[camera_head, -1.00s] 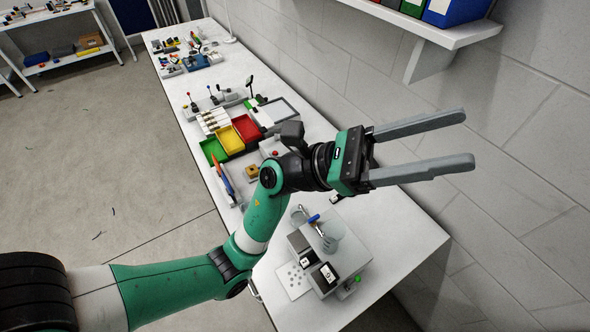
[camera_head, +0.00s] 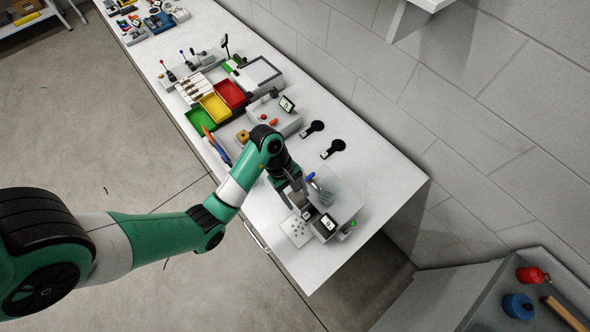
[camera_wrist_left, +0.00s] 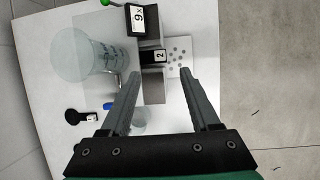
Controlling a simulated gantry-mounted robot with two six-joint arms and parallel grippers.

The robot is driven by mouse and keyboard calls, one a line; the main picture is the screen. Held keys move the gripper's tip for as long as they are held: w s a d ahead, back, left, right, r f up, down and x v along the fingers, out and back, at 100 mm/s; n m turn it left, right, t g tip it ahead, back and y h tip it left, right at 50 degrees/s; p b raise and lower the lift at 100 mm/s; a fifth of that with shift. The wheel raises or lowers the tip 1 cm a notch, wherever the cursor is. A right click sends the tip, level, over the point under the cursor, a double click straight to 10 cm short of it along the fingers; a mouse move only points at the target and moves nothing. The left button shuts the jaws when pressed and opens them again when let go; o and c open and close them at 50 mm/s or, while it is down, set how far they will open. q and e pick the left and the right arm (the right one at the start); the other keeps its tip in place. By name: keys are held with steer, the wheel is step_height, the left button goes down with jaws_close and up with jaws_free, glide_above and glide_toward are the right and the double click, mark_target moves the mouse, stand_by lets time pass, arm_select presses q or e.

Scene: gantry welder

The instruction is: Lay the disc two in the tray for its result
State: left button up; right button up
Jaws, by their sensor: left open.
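My left gripper (camera_head: 298,197) points down over the near end of the bench. In the left wrist view its two fingers (camera_wrist_left: 162,74) are wide apart with nothing held. A small dark block marked 2 (camera_wrist_left: 153,57) lies just beyond the fingertips, beside a white plate with several dots (camera_wrist_left: 180,56). I cannot tell which object is disc two. A green tray (camera_head: 201,121), a yellow tray (camera_head: 215,107) and a red tray (camera_head: 231,94) stand in a row farther up the bench. My right gripper is not in view.
A clear cylinder (camera_wrist_left: 92,52) and a display box (camera_wrist_left: 143,18) stand close to the gripper. Two black round items with stems (camera_head: 313,128) (camera_head: 334,148) lie near the wall edge. The bench's near right corner (camera_head: 385,200) is clear.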

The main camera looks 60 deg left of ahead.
mark_target(307, 216)
arm_select(q)
steer(key=b+x, duration=0.2)
steer(key=x, duration=0.8)
steer(key=shift+d+f, duration=0.1)
steer(key=shift+f, duration=0.1)
jaws_close()
steer(key=s+d+p, duration=0.2)
steer(key=s+p, duration=0.5)
steer(key=s, duration=0.2)
steer(key=shift+s+r, duration=0.15)
steer(key=shift+s, duration=0.1)
stand_by(0.6)
